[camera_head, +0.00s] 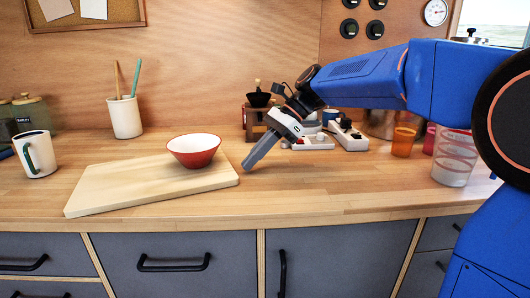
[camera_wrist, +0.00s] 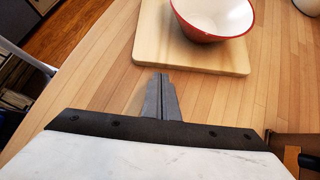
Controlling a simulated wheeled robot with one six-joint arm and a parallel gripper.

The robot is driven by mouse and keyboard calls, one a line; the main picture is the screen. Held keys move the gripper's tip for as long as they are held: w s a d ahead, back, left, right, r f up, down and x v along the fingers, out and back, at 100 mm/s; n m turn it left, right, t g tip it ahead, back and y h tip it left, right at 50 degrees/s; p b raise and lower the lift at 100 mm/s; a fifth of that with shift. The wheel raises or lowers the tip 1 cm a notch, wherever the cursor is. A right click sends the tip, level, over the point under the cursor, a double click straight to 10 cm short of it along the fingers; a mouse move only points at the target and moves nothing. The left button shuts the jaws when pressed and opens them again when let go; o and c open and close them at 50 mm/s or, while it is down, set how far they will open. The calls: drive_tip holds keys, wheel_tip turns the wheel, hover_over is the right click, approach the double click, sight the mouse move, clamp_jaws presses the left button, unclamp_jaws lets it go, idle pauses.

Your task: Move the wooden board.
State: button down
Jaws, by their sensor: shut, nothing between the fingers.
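The wooden board (camera_head: 130,188) is pale and rectangular and lies flat on the counter, its near edge close to the counter's front. A red bowl (camera_head: 194,152) with a white inside stands upright on the board's far right part. My gripper (camera_head: 247,166) points down at a slant just right of the board's right end and is shut and empty. In the wrist view, the shut fingertips (camera_wrist: 160,78) show just short of the board's edge, and the board (camera_wrist: 155,45) lies beyond them with the bowl (camera_wrist: 215,18) on it. I cannot tell whether the fingertips touch the counter.
A white mug (camera_head: 38,154) stands left of the board, and a utensil cup (camera_head: 125,117) behind it. A coffee grinder (camera_head: 258,112) and power strips (camera_head: 345,135) are behind my gripper. Several cups, including an orange one (camera_head: 403,141), stand right. The counter (camera_head: 320,185) is clear right of my gripper.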

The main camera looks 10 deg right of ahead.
sight(227, 170)
drive_tip(key=shift+s+a, duration=0.2)
drive_tip(key=shift+a, duration=0.6)
drive_tip(key=shift+a, duration=0.1)
drive_tip(key=shift+s+a, duration=0.2)
drive_tip(key=shift+a, duration=0.5)
drive_tip(key=shift+s+a, duration=0.2)
drive_tip(key=shift+a, duration=0.5)
